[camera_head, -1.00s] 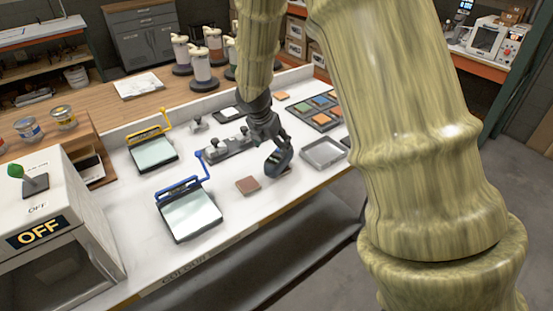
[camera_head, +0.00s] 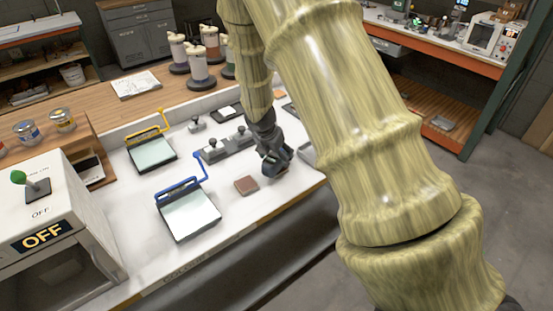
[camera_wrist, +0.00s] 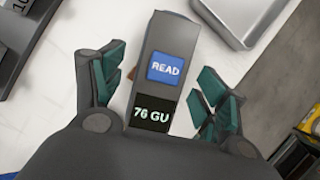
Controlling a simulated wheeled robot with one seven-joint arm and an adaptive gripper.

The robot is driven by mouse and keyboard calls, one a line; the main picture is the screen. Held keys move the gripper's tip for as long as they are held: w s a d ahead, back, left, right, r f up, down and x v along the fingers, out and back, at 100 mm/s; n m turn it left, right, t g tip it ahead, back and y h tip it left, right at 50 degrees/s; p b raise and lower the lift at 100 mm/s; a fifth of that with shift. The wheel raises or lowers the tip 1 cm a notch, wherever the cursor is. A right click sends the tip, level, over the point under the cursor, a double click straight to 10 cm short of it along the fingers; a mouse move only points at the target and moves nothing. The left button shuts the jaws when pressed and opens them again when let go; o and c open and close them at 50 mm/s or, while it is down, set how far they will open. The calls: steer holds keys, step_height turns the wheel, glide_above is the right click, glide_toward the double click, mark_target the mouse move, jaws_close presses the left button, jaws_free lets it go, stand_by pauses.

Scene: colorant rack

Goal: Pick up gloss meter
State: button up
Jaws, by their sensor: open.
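The gloss meter (camera_wrist: 165,35) is a grey block with a blue READ button and a dark display showing 76 GU. In the wrist view it lies lengthwise between my two teal-padded fingers, with gaps of white table at both sides. My gripper (camera_wrist: 158,88) is open around it, and the meter's near end is hidden by the gripper body. In the head view my gripper (camera_head: 272,158) is low over the white bench, and the meter is mostly hidden there and hard to tell apart from the fingers.
A brown tile (camera_head: 246,185) lies left of the gripper. A blue-handled panel (camera_head: 190,214), a yellow-handled panel (camera_head: 153,152) and a grey fixture (camera_head: 225,148) stand farther left. A metal tray (camera_wrist: 244,18) is close on the right. The bench front edge is near.

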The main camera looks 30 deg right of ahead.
steer(key=shift+w+d+f, duration=0.1)
steer(key=shift+d+f, duration=0.1)
steer(key=shift+f, duration=0.3)
steer(key=c, duration=1.5)
steer(key=shift+r, duration=0.2)
steer(key=shift+r+b, duration=0.75)
steer(key=shift+r, duration=0.9)
steer(key=s+a+b, duration=0.1)
steer(key=s, duration=0.4)
steer(key=s+a+r+b, duration=0.1)
steer(key=s+b, duration=0.1)
steer(key=s, duration=0.3)
steer(key=s+a+b, duration=0.1)
steer(key=s, duration=0.4)
steer(key=shift+s+r+b, duration=0.2)
steer(key=shift+s+b, duration=0.2)
